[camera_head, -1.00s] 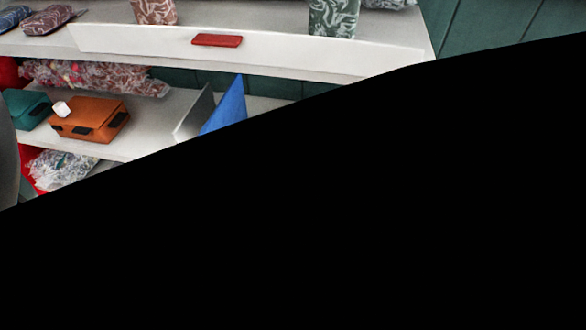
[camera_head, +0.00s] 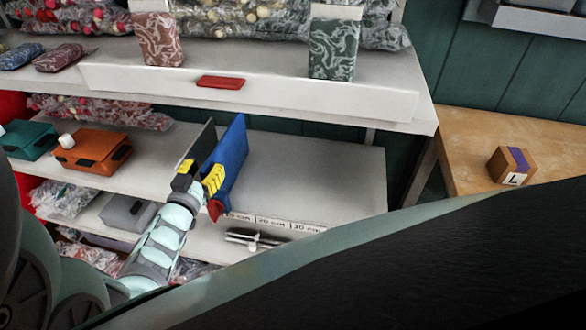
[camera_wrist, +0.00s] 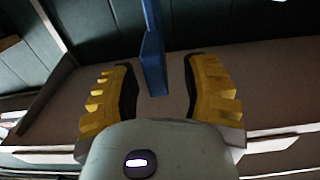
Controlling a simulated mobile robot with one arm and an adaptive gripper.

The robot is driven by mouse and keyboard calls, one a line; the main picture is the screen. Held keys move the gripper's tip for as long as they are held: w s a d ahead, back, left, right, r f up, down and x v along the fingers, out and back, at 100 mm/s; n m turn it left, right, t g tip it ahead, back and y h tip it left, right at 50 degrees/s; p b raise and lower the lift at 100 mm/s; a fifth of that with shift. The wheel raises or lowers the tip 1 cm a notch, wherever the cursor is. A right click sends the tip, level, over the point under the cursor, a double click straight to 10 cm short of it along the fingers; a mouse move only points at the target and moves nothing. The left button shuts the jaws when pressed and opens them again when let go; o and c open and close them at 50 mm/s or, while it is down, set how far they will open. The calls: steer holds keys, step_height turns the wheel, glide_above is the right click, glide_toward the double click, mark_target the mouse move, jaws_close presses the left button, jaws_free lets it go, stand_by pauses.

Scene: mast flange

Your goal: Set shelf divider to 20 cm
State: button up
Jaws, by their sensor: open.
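The blue shelf divider (camera_head: 233,150) stands upright on the middle shelf (camera_head: 310,175), beside a thin grey upright panel (camera_head: 199,146) on its left. The shelf's front edge bears a strip of distance labels (camera_head: 272,221); the left one is partly hidden and the figures are hard to read. My gripper (camera_head: 203,178) is at the divider's front edge, with yellow fingers. In the wrist view, my gripper (camera_wrist: 160,75) is open, and the blue divider (camera_wrist: 153,62) stands between the fingers, with gaps visible on both sides.
Orange (camera_head: 92,154) and teal (camera_head: 29,139) cases sit left on the same shelf. The shelf right of the divider is clear. The upper shelf with a red handle (camera_head: 220,82) overhangs. A wooden table (camera_head: 515,140) with a small box (camera_head: 511,165) stands at right.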

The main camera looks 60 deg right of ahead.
steer(key=shift+x, duration=0.8)
steer(key=shift+s, duration=0.1)
steer(key=shift+o, duration=0.2)
jaws_close()
steer(key=shift+a, duration=0.1)
